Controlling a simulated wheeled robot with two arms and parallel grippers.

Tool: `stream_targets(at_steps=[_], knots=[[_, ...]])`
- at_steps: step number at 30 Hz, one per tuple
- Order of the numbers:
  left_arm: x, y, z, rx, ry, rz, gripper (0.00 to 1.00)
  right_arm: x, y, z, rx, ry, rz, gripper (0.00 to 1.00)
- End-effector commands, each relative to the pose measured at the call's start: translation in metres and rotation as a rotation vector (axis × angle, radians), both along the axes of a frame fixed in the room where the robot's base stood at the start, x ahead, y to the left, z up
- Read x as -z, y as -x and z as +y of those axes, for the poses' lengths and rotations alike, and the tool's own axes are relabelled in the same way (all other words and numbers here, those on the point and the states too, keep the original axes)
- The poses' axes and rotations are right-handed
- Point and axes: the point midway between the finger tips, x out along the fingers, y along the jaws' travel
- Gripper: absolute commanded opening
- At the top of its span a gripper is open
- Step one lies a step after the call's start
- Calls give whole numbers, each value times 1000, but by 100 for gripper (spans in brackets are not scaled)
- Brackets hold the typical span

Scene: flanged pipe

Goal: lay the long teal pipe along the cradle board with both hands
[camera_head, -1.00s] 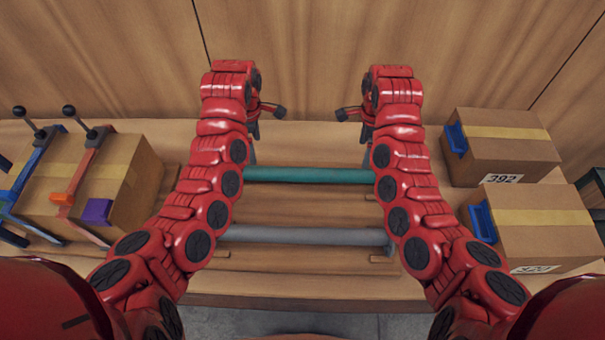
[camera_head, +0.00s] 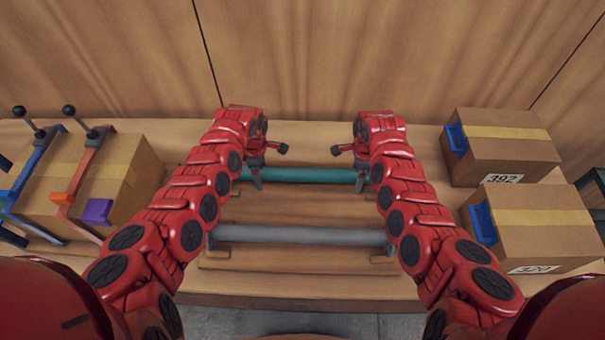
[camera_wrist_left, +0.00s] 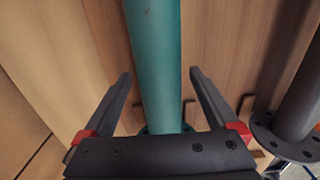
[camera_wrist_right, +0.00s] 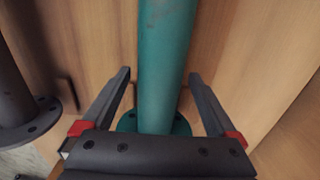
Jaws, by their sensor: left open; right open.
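The long teal pipe (camera_head: 300,175) lies left to right across the back of the wooden table, with a flange at each end. My left gripper (camera_head: 258,182) is at its left part and my right gripper (camera_head: 361,182) at its right part. In the left wrist view the teal pipe (camera_wrist_left: 157,50) runs between the open, empty fingers, with a flange partly hidden behind the gripper body. In the right wrist view the teal pipe (camera_wrist_right: 165,50) likewise runs between open fingers, near a flange.
A grey flanged pipe (camera_head: 300,236) lies parallel in front of the teal one, with small wooden strips near its ends. Cardboard boxes (camera_head: 500,155) with blue handles stand at right. At left is a box (camera_head: 125,165) with clamps (camera_head: 78,175). Bare wood separates the pipes.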

Motion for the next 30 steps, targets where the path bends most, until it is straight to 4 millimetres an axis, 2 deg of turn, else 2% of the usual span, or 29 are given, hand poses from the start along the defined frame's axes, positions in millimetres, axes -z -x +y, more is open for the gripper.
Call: stream_targets(at_steps=[12,14,28,30], knots=[[4,0,0,0,0,0,94,5,1,0,1,-1,1,94],[4,0,0,0,0,0,84,5,1,0,1,-1,2,84],[4,0,0,0,0,0,0,5,1,0,1,-1,1,0],[4,0,0,0,0,0,0,5,0,0,1,-1,1,0]])
